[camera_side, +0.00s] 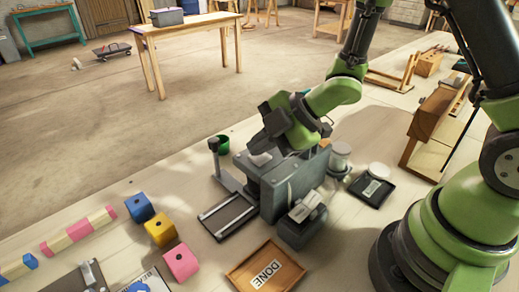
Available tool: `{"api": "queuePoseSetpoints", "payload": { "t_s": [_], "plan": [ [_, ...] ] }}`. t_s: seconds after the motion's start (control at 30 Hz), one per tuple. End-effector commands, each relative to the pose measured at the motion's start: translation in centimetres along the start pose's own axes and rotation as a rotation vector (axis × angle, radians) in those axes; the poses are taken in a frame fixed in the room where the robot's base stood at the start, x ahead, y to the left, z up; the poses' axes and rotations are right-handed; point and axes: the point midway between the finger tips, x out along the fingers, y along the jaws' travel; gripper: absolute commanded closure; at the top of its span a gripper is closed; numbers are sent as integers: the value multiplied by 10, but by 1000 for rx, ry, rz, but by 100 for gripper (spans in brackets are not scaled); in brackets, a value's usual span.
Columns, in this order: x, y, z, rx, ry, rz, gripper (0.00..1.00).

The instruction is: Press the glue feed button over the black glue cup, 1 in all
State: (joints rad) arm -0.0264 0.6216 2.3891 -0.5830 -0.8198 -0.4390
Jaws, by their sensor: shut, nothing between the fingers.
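My gripper (262,152) is shut and empty, pointing down at the top of a grey box-shaped machine (287,193). Its fingertips are small and partly hidden by the wrist, so I cannot tell whether they touch anything. I cannot make out the glue feed button or the black glue cup for certain; the gripper and machine hide part of this area.
A dark flat tray (226,214) lies left of the machine. A dark box (303,228) stands in front, near a wooden DONE tray (245,275). Blue (139,207), yellow (160,229) and pink (181,262) blocks are at left. A clear jar (340,160) and black tray (360,188) are at right.

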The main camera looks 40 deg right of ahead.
Motion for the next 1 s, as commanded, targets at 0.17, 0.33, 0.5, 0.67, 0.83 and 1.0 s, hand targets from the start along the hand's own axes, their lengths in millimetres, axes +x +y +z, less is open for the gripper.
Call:
{"api": "queuePoseSetpoints", "payload": {
  "t_s": [0.17, 0.33, 0.5, 0.67, 0.83, 1.0],
  "plan": [
    [0, 0, 0, 1, -1, -1, 100],
    [0, 0, 0, 1, 0, -1, 100],
    [-6, 5, -5, -1, 2, 0, 100],
    [-13, 10, -10, -1, 1, 1, 100],
    [-16, 11, -12, 0, -1, 0, 100],
    [-16, 11, -12, 0, -1, 0, 100]
  ]
}}
